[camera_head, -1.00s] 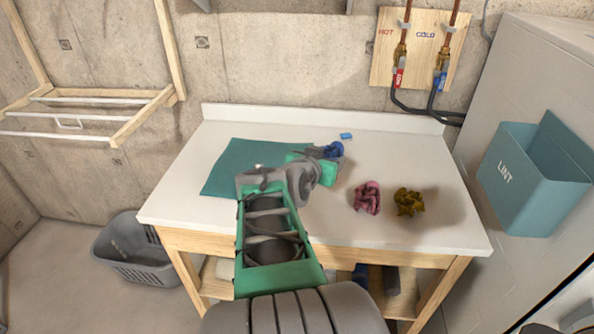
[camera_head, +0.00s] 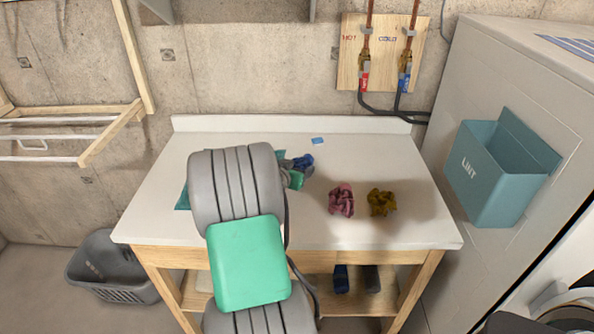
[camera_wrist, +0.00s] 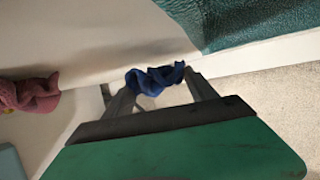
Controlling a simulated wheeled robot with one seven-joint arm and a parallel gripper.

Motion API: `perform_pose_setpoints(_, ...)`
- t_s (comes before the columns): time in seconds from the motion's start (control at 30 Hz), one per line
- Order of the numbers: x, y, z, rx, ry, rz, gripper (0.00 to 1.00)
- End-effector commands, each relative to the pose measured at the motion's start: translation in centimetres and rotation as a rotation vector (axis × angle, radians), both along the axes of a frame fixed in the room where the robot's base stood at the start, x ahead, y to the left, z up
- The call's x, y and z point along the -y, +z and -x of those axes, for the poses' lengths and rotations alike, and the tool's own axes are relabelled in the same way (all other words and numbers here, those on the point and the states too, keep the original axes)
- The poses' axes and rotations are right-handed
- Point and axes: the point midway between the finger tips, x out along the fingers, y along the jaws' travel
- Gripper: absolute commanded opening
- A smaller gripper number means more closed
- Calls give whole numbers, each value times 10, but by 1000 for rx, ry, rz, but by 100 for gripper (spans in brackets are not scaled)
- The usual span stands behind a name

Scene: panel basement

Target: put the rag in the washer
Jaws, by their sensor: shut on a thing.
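A crumpled blue rag (camera_head: 304,162) is held between the fingers of my gripper (camera_head: 297,174), over the white worktable. In the wrist view my gripper (camera_wrist: 160,88) has a finger on each side of the blue rag (camera_wrist: 155,77), shut on it. A pink rag (camera_head: 341,199) and an olive rag (camera_head: 381,202) lie crumpled on the table to the right. The pink rag (camera_wrist: 30,93) also shows at the left of the wrist view. A round door rim of what looks like the washer (camera_head: 562,305) is cut off at the lower right; its opening is not clear.
The worktable (camera_head: 420,225) has a teal mat (camera_head: 182,198), mostly behind my arm, and a small blue item (camera_head: 318,141). A teal lint bin (camera_head: 490,180) hangs on the grey cabinet side. A grey basket (camera_head: 112,268) stands on the floor, below a wall drying rack (camera_head: 75,140).

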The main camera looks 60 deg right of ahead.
Motion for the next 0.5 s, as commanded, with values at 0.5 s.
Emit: perform_pose_setpoints(0.5,0,-20,0,0,1,1,28)
